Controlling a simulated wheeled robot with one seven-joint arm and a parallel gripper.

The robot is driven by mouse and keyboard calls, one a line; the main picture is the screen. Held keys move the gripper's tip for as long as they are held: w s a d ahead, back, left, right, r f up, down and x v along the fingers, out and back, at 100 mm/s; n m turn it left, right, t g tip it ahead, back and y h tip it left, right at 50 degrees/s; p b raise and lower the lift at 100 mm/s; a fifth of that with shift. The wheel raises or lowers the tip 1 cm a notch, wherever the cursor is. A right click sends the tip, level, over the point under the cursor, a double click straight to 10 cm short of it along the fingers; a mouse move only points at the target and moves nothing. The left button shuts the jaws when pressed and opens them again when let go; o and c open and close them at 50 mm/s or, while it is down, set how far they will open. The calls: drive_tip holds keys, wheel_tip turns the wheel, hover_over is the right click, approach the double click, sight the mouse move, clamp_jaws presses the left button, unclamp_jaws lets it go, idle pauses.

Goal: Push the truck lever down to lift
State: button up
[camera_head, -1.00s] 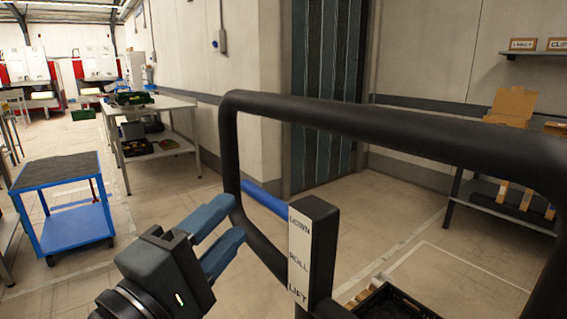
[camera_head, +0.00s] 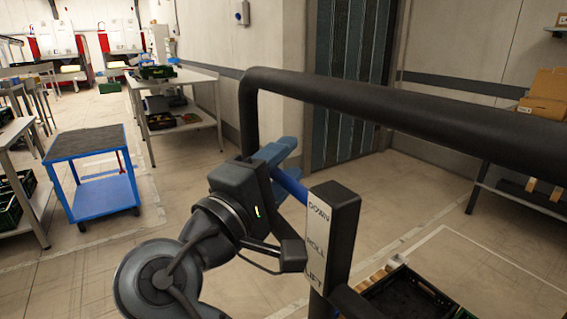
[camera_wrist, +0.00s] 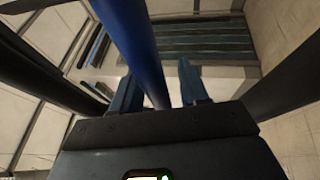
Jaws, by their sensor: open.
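The truck lever (camera_head: 291,187) is a blue rod on a black upright box (camera_head: 331,232) labelled DOWN, ROLL and LIFT from top to bottom. It sits near the DOWN end in the head view. My gripper (camera_head: 283,150) has blue fingers and is at the lever's outer end, left of the box. In the wrist view the lever (camera_wrist: 138,45) runs from the top down between the open fingers of my gripper (camera_wrist: 156,74). Whether a finger touches it cannot be told. The lever's outer tip is hidden.
A thick black handle frame (camera_head: 400,105) arches above the lever and to its right. A black crate (camera_head: 405,300) is at lower right. A blue cart (camera_head: 100,185) and a workbench (camera_head: 185,95) stand at left. The floor beyond the handle is clear.

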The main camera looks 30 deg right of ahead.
drive_tip(key=shift+c, duration=0.2)
clamp_jaws()
idle(0.4)
